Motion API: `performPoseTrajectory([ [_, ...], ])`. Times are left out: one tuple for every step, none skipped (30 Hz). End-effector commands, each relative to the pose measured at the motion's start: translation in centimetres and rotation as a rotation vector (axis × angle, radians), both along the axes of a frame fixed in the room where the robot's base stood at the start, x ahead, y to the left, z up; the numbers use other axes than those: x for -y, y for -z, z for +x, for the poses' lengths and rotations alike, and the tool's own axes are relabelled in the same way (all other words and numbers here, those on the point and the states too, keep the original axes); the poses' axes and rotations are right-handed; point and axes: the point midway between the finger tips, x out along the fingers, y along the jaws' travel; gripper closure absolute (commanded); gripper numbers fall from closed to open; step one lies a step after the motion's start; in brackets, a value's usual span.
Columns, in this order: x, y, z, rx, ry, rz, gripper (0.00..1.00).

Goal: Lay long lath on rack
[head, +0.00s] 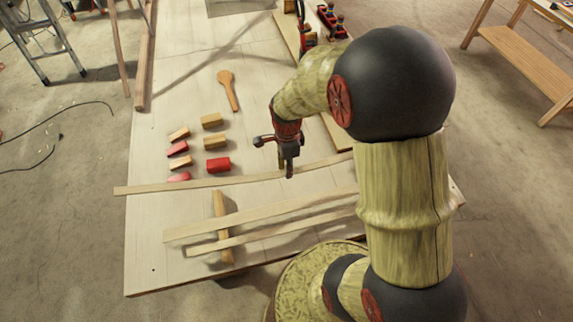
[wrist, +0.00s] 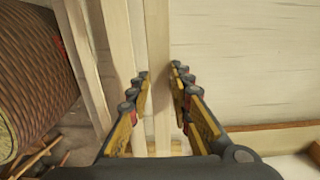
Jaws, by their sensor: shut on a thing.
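The long lath (head: 225,181) is pale, thin and slightly bent. In the head view it runs across the table, its left end past the table's left edge. My gripper (head: 287,168) is shut on it near the middle of its visible length. In the wrist view the lath (wrist: 157,50) passes between the fingers (wrist: 161,72). The rack shows as a short wooden bar (head: 220,207) nearer the front. Two other laths, an upper one (head: 270,211) and a lower one (head: 260,236), lie across it. My arm hides the right ends of the laths.
Several wooden and red blocks (head: 217,165) lie just behind the long lath, one close to it. A wooden spoon (head: 228,88) lies farther back. The pale table (head: 150,270) is bare at front left. Red tools (head: 330,18) stand at the back.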

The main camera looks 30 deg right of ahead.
Motion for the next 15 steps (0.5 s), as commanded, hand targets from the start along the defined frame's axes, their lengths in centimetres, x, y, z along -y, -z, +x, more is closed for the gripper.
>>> performPoseTrajectory([
  [0.0,0.5,0.0,0.000,-0.001,0.000,1.00],
  [0.0,0.8,0.0,-0.001,-0.001,0.000,1.00],
  [0.0,1.1,0.0,-0.001,-0.002,0.000,1.00],
  [0.0,1.4,0.0,-0.001,-0.002,0.000,1.00],
  [0.0,1.7,0.0,-0.001,-0.002,0.000,1.00],
  [0.0,2.1,0.0,-0.001,-0.002,0.000,1.00],
  [0.0,2.4,0.0,0.000,-0.003,0.000,1.00],
  [0.0,2.7,0.0,0.000,-0.003,0.000,1.00],
  [0.0,3.1,0.0,0.000,-0.003,0.000,1.00],
  [0.0,3.5,0.0,0.000,-0.003,0.000,1.00],
  [0.0,3.8,0.0,0.000,-0.003,0.000,1.00],
  [0.0,4.2,0.0,0.000,-0.003,0.000,1.00],
  [0.0,4.5,0.0,0.000,-0.003,0.000,1.00],
  [0.0,4.9,0.0,0.000,-0.003,0.000,1.00],
  [0.0,5.3,0.0,0.000,-0.004,0.000,1.00],
])
